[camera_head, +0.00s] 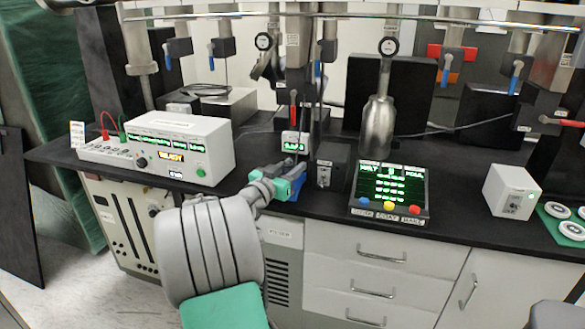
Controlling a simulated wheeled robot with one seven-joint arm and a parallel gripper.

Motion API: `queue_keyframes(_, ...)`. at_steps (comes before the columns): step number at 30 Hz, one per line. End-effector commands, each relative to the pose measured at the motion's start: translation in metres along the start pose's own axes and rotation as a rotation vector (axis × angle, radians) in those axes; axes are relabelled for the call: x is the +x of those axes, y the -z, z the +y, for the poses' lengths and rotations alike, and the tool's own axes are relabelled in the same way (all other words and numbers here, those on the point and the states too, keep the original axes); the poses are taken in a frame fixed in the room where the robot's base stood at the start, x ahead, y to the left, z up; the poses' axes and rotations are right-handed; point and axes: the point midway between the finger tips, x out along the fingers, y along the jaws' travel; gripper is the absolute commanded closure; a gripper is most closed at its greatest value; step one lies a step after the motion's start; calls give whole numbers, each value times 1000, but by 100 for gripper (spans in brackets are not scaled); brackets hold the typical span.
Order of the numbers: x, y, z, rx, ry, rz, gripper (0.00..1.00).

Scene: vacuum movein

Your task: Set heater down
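My gripper (297,181) is at the front edge of the black bench, just left of a small dark box (333,166). My arm reaches up to it from the lower left. The fingers are small and partly hidden by the wrist, so I cannot tell whether they are open or shut, or if anything is between them. No object is clearly marked as the heater. A small white unit with a green display (294,143) is just behind the gripper; I cannot tell whether they touch.
A white instrument box (185,145) stands left on the black bench (462,205). A control panel with coloured buttons (390,190) and a white box (511,191) stand right. A metal flask (378,125) is behind the panel. Valves and pipes hang above. Bare bench lies between panel and white box.

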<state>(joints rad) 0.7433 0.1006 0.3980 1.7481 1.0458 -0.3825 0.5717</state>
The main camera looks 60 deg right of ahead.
Motion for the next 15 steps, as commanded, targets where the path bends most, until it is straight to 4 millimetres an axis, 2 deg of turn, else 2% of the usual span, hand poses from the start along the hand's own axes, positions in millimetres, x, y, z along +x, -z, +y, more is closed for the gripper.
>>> queue_keyframes(3,0,0,0,0,0,0,59)
queue_keyframes(11,0,3,0,0,0,0,59)
queue_keyframes(15,-18,2,-2,-1,3,-1,59)
